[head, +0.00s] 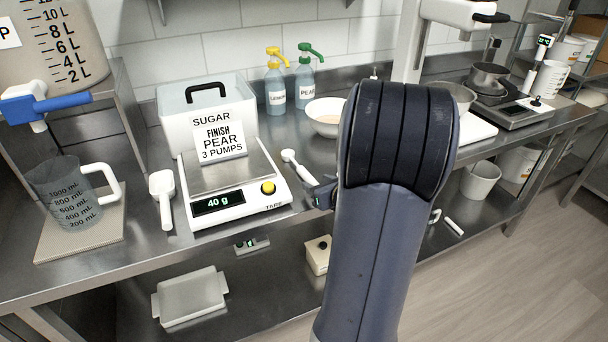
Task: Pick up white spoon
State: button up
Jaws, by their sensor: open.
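A white spoon (299,167) lies on the steel counter, right of the scale, its small round bowl toward the back left and its handle running toward my gripper. My gripper (321,189) is at the handle's near end, mostly hidden behind my own arm. It is open, and only dark parts of it show. Whether the handle lies between the fingers or touches them, I cannot tell.
A scale (236,210) reading 40 g stands left of the spoon, with a white sugar bin (172,128) behind. A white scoop (162,192) and a measuring jug (65,200) are further left. A white bowl (326,108) and pump bottles (306,82) stand behind.

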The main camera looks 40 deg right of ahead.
aim_at(313, 180)
jog(key=x, duration=0.4)
jog(key=shift+w+d+f, duration=0.1)
jog(key=shift+c, duration=0.5)
grip_shut()
notch_tip(313, 180, up, 10)
jog(key=shift+p, duration=1.25)
jog(key=c, duration=0.5)
grip_release()
grip_shut()
